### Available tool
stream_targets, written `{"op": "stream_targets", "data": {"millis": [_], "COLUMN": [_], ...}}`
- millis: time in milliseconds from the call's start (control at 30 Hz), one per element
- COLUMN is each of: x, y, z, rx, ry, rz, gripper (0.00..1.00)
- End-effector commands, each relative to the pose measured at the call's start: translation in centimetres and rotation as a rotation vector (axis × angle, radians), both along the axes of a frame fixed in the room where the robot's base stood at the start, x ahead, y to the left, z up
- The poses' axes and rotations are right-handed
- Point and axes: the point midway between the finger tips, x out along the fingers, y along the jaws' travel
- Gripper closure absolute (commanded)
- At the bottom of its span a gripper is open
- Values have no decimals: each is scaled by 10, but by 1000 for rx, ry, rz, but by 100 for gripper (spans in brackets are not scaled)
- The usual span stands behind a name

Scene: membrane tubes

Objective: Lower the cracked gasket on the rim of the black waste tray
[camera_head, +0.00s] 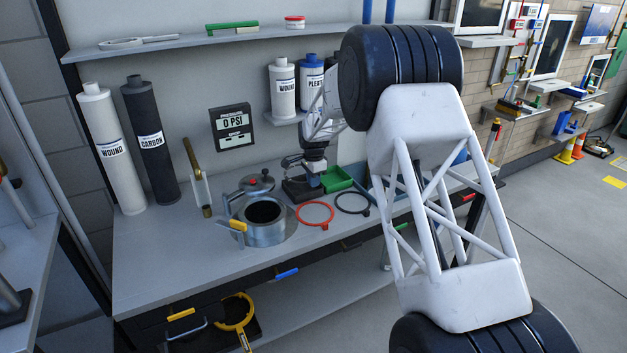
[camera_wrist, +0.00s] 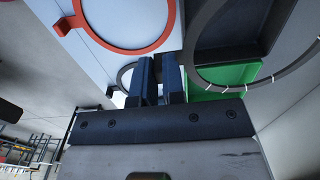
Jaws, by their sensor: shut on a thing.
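My gripper (camera_head: 314,181) is over the bench beside the black waste tray (camera_head: 293,195). In the wrist view its two blue fingers (camera_wrist: 158,62) are close together. The cracked gasket (camera_wrist: 192,72), a large dark grey ring with white crack marks, extends right from the fingers, close to the camera. The fingers' grip on its edge is partly hidden. Behind the ring are the black tray (camera_wrist: 262,14) and the green tray (camera_wrist: 236,75). I cannot tell whether the ring touches the black rim. I cannot make out the gasket in the head view.
The green tray (camera_head: 337,177) stands right of the black one. An orange ring (camera_head: 314,222) and a black ring (camera_head: 352,212) lie in front. A metal vessel (camera_head: 265,234) stands to the left. The bench's front left is clear.

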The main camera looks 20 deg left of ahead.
Motion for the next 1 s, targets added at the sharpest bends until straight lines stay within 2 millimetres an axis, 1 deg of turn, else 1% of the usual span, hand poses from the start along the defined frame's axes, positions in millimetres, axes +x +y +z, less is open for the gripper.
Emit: {"op": "stream_targets", "data": {"millis": [433,1000], "x": [0,0], "y": [0,0], "z": [-16,-16], "rx": [-1,0], "ry": [1,0], "rz": [0,0], "gripper": [100,100]}}
